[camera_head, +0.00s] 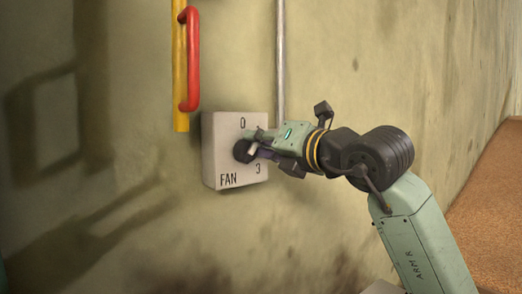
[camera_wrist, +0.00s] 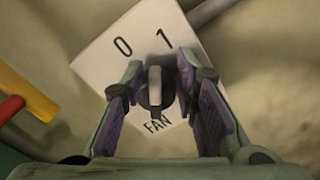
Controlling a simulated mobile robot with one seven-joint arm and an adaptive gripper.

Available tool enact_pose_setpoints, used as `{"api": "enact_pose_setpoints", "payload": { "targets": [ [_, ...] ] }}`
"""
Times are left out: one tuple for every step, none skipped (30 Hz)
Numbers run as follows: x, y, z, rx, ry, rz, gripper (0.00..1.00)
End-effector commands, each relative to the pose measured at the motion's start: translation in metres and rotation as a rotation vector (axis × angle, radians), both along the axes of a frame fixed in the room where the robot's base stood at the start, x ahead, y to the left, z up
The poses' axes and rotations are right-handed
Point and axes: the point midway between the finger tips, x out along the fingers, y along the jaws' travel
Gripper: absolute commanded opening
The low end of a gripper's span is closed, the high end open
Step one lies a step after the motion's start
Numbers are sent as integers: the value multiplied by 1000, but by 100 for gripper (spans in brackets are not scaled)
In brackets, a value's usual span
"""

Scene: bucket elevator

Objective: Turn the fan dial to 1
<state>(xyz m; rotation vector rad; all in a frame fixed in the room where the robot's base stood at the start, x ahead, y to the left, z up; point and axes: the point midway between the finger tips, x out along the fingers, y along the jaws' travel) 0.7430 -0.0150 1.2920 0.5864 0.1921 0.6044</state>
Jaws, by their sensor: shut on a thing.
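The white fan panel (camera_head: 222,155) is on the wall, marked 0, 3 and FAN in the head view. Its dark round dial (camera_head: 241,152) is partly hidden by my gripper (camera_head: 253,147), which reaches in from the right. In the wrist view the panel (camera_wrist: 105,66) looks tilted, with 0 and 1 above the dial and FAN below. My gripper (camera_wrist: 163,85) is shut on the dial, one finger on each side; finger contact is not clear in this view.
A red handle (camera_head: 191,58) on a yellow post (camera_head: 180,85) stands just above and left of the panel. A grey pipe (camera_head: 281,60) runs up the wall behind my gripper.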

Motion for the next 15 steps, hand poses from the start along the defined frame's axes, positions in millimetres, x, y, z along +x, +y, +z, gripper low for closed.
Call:
{"api": "enact_pose_setpoints", "payload": {
  "targets": [
    [-3,5,-1,23,11,13,0],
    [-3,5,-1,36,22,13,0],
    [-3,5,-1,54,34,14,0],
    [-2,5,-1,66,42,14,0],
    [-2,5,-1,77,51,14,0],
    [-2,5,-1,90,60,14,0],
    [-2,5,-1,99,66,15,0],
    [-2,4,-1,107,72,15,0],
    [-2,4,0,116,78,15,0],
    [-2,4,0,123,83,15,0],
    [-2,4,0,128,86,16,0],
    [-2,4,0,134,90,16,0],
    [-2,4,0,137,92,16,0],
    [-2,4,0,140,94,16,0],
    [-2,4,0,143,96,16,0]
  ]
}}
